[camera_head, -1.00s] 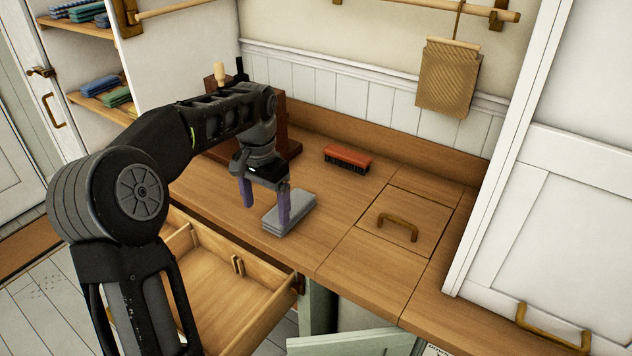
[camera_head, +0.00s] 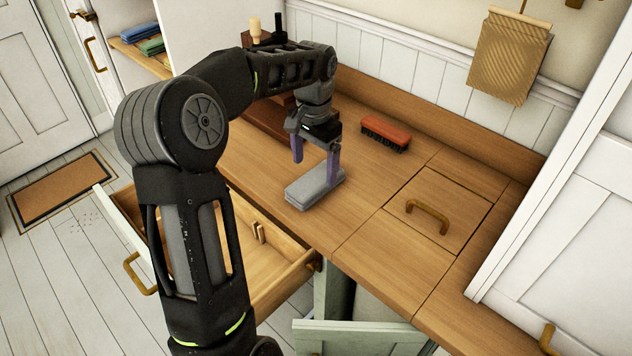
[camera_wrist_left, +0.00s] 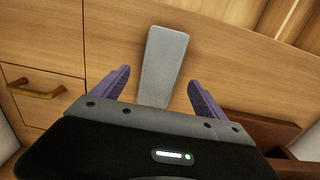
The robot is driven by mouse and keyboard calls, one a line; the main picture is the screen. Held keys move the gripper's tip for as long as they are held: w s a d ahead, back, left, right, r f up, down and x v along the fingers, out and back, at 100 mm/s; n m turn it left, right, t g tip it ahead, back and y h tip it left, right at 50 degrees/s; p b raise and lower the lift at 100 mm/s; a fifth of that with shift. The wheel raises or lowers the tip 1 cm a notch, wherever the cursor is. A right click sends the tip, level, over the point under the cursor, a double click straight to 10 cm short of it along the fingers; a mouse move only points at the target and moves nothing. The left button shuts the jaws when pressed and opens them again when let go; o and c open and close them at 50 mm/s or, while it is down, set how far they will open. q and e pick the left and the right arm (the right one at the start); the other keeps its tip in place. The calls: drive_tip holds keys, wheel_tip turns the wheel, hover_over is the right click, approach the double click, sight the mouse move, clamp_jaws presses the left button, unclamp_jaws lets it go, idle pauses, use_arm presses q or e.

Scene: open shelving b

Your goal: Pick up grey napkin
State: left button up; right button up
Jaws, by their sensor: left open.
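The grey napkin (camera_head: 313,189) lies folded flat on the wooden counter, near its front edge above the open drawer. In the left wrist view the napkin (camera_wrist_left: 163,62) stretches away from between the fingers, its near end hidden by the gripper body. My left gripper (camera_head: 314,168) is open and empty, with purple fingers pointing down beside and just behind the napkin in the head view. In the left wrist view the gripper (camera_wrist_left: 160,90) has one finger on each side of the napkin's line, apart from it. My right gripper is not in view.
A red brush (camera_head: 386,132) lies behind on the counter. A hatch with a brass handle (camera_head: 427,216) is to the right. A woven board (camera_head: 510,58) hangs on the wall.

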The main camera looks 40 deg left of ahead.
sight(314, 179)
use_arm(q)
drive_tip(key=shift+f, duration=0.2)
wheel_tip(314, 179, down, 5)
drive_tip(key=shift+p, duration=0.65)
drive_tip(key=shift+c, duration=0.4)
drive_tip(key=c, duration=1.5)
drive_tip(key=shift+o, duration=0.2)
drive_tip(key=shift+r, duration=0.15)
wheel_tip(314, 179, up, 10)
drive_tip(key=shift+f+b, duration=0.1)
drive_tip(key=shift+b, duration=0.5)
